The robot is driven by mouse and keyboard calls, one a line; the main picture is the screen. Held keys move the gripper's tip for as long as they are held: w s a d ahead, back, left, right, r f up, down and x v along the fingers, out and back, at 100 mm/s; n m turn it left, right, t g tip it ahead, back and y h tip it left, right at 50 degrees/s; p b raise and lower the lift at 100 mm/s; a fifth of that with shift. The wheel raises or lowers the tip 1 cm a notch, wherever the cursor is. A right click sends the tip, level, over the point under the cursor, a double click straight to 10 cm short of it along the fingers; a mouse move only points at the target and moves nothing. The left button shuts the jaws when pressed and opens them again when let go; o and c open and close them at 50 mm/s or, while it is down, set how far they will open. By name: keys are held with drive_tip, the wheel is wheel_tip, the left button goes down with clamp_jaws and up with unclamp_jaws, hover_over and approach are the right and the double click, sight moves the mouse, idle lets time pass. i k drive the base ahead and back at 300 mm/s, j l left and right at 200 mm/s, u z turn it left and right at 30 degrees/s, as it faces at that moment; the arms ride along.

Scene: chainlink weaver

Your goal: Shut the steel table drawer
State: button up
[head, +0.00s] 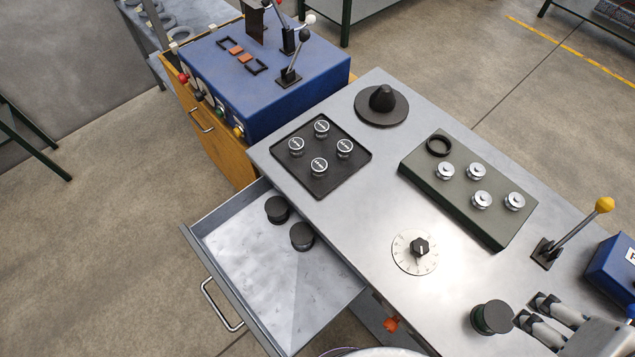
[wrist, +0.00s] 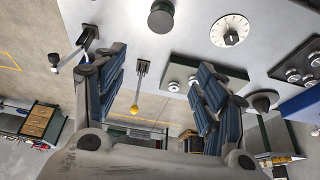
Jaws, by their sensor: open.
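The steel table drawer (head: 317,293) is pulled out from the near left side of the steel table (head: 346,211) in the head view. Two dark round knobs or pucks (head: 289,222) lie inside it, near its back end. A bar handle (head: 221,306) is on its front panel. My gripper (head: 536,312) is at the lower right of the head view, over the tabletop and far from the drawer. In the wrist view my gripper (wrist: 158,95) has its fingers spread apart with nothing between them. The drawer does not show in the wrist view.
The tabletop carries a black tray (head: 361,153) with several round pieces, a dark cone (head: 382,101), a green block (head: 432,198), a dial (head: 419,250), a dark cylinder (head: 491,317) beside my gripper and a yellow-tipped lever (head: 575,231). A blue control box (head: 262,81) stands behind. Floor left of the drawer is clear.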

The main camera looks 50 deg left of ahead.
sight(284, 296)
drive_tip(key=k+u, duration=0.2)
drive_tip(key=u, duration=2.8)
drive_tip(key=k+j+u, duration=0.2)
drive_tip(key=j, duration=0.35)
drive_tip(key=j+u, duration=0.25)
drive_tip(key=j, duration=0.3)
